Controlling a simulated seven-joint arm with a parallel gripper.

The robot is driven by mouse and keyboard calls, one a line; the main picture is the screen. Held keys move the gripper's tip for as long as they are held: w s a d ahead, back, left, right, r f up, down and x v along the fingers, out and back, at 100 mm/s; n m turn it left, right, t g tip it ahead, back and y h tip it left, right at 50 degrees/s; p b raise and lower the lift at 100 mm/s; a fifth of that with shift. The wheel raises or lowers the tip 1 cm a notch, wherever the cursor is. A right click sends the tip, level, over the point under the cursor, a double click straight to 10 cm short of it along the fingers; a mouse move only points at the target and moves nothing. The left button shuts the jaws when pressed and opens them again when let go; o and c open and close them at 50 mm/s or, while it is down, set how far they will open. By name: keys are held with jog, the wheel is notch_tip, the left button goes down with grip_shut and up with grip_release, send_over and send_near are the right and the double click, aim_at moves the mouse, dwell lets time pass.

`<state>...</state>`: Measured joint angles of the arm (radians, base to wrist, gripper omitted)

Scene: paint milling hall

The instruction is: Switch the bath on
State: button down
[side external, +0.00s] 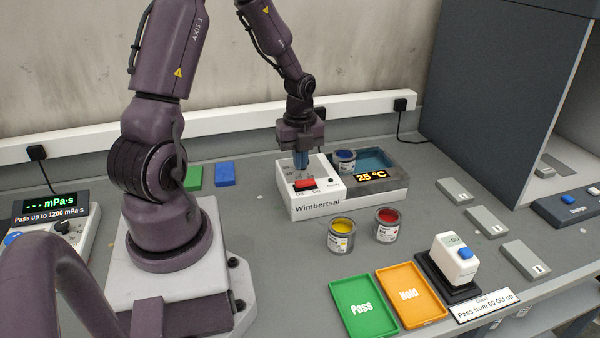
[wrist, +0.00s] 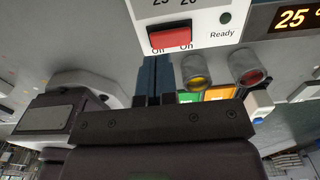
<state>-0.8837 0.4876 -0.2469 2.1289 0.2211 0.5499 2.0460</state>
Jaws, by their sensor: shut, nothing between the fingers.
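The bath (side external: 318,208) is a white box labelled Wimbertsal with a water basin at its right and a lit 25 °C display (side external: 371,177). Its red rocker switch (side external: 306,184) sits on the top panel. In the wrist view the red switch (wrist: 170,36) lies between the marks Off and On, and the Ready lamp (wrist: 225,18) looks dark. I cannot tell which side of the switch is pressed. My gripper (side external: 301,168) points down just behind the switch, its blue fingers shut and empty. The shut fingers also show in the wrist view (wrist: 156,75). I cannot tell whether they touch the panel.
A blue paint can (side external: 345,162) stands in the basin. Yellow (side external: 342,236) and red (side external: 387,225) cans stand in front. Green Pass (side external: 363,305) and orange Hold (side external: 411,297) trays and a gloss meter (side external: 456,260) lie nearer. A viscometer (side external: 55,235) stands left.

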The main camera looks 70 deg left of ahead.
aim_at(306, 180)
jog(key=shift+f, duration=1.95)
jog(key=shift+s+f, duration=0.1)
jog(key=shift+f, duration=0.1)
jog(key=shift+w+r, duration=0.3)
jog(key=shift+w, duration=0.55)
jog(key=shift+r, duration=0.1)
notch_tip(306, 180, up, 14)
jog(key=s, duration=0.2)
jog(key=shift+s+f, duration=0.2)
jog(key=shift+s, duration=0.15)
